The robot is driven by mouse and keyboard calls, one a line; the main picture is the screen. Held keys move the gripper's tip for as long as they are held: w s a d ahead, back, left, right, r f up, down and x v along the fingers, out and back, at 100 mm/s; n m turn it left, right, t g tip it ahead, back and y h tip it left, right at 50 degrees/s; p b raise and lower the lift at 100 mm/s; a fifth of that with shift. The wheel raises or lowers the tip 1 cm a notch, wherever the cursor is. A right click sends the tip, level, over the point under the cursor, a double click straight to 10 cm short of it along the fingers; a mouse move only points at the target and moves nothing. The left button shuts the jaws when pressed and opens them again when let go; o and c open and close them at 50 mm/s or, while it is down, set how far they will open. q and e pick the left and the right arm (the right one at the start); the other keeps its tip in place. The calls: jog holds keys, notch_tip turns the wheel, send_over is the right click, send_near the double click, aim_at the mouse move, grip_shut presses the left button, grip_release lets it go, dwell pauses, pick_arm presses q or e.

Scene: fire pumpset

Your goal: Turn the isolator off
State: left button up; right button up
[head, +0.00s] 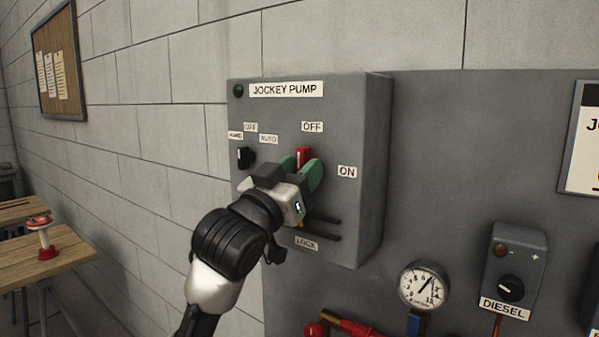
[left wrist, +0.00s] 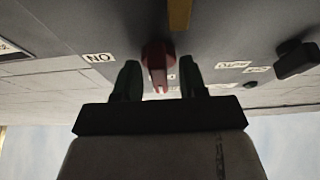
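The isolator handle (head: 303,155) is red and sits on the front of the grey JOCKEY PUMP box (head: 350,225). Its visible end points up toward the OFF label (head: 312,127); the ON label (head: 347,172) is to its right. My left gripper (head: 302,169) is at the handle, with one green finger on each side. In the left wrist view the red handle (left wrist: 157,62) stands between the dark fingers, with a gap on both sides. The gripper hides the handle's lower part in the head view. My right gripper is not in view.
A black selector knob (head: 244,158) is left of the gripper. Dark rods stick out by the LOCK label (head: 307,244). A pressure gauge (head: 425,285), a DIESEL control box (head: 512,270) and red pipework (head: 345,326) are lower right. A wooden table (head: 60,258) stands at left.

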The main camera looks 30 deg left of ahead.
pick_arm(q)
jog(key=b+v, duration=0.3)
jog(key=v, duration=0.7)
jog(key=shift+s+f+b, duration=0.2)
jog(key=shift+s+b, duration=0.15)
jog(key=shift+b, duration=0.05)
